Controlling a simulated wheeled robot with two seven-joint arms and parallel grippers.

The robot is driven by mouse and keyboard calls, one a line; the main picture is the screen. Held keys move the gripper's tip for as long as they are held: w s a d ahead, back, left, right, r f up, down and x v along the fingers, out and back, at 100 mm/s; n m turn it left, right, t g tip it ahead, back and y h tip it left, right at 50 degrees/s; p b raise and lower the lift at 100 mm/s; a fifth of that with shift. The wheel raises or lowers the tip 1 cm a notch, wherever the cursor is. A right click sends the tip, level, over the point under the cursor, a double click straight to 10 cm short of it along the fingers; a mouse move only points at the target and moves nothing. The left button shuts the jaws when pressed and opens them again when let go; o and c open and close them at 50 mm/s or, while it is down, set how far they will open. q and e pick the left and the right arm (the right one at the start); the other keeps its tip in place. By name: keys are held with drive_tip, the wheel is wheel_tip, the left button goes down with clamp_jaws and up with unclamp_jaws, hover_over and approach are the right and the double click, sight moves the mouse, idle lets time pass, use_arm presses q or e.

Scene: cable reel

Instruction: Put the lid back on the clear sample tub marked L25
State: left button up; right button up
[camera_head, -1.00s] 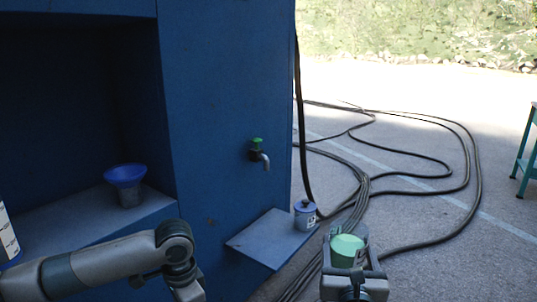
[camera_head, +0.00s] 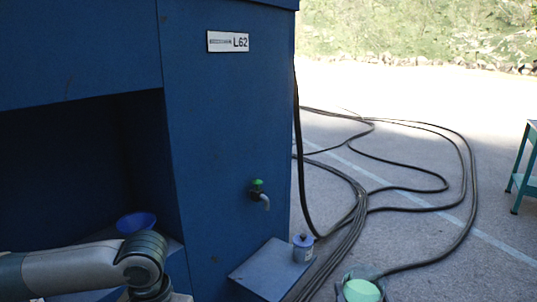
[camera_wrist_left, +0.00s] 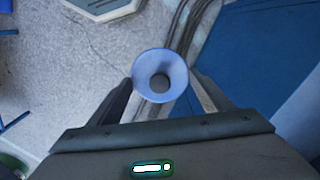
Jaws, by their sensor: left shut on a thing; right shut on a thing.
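My right gripper (camera_head: 361,280) is at the bottom edge of the head view, shut on a pale green round thing (camera_head: 362,291); I cannot tell whether that is a lid or a tub. My left gripper (camera_wrist_left: 160,92) shows in the left wrist view, shut on a round pale blue thing (camera_wrist_left: 143,68) with a dark round centre, seen end-on. Whether it is a lid or a tub is unclear. A small tub with a blue knobbed lid (camera_head: 303,242) stands on a low ledge; its mark is too small to read. No L25 mark is legible.
A blue cabinet (camera_head: 220,130) carries an L62 plate (camera_head: 228,42) and a green-handled tap (camera_head: 258,190). The ledge (camera_head: 262,270) is otherwise bare. Black cables (camera_head: 440,180) lie on the ground. A green stand (camera_head: 525,170) is right.

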use_arm(q)
drive_tip(key=shift+s+a+r+n+p, duration=0.15)
drive_tip(key=shift+s+r+n+p, duration=0.3)
drive_tip(key=shift+r, duration=0.4)
drive_tip(key=shift+s+a+r+n+p, duration=0.1)
drive_tip(key=shift+s+r+n+p, duration=0.15)
drive_tip(key=shift+s+r+p, duration=0.4)
use_arm(e)
drive_tip(key=shift+s+r, duration=0.8)
drive_tip(key=shift+r, duration=0.3)
use_arm(q)
drive_tip(key=shift+w+r, duration=0.15)
drive_tip(key=shift+w, duration=0.15)
use_arm(e)
drive_tip(key=shift+a+y, duration=0.1)
drive_tip(key=shift+y, duration=0.3)
drive_tip(key=s+a+f+n+g+y, duration=0.1)
drive_tip(key=a+f+n+g+y, duration=0.1)
drive_tip(key=a+n+y, duration=0.2)
drive_tip(key=s+a+f+n+g+y, duration=0.1)
drive_tip(key=a+f+n+g+y, duration=0.1)
drive_tip(key=a+n+y, duration=0.2)
drive_tip(key=a+y, duration=0.3)
drive_tip(key=a, duration=0.3)
drive_tip(key=shift+s+a, duration=0.35)
drive_tip(key=shift+a, duration=0.05)
drive_tip(key=shift+f, duration=0.15)
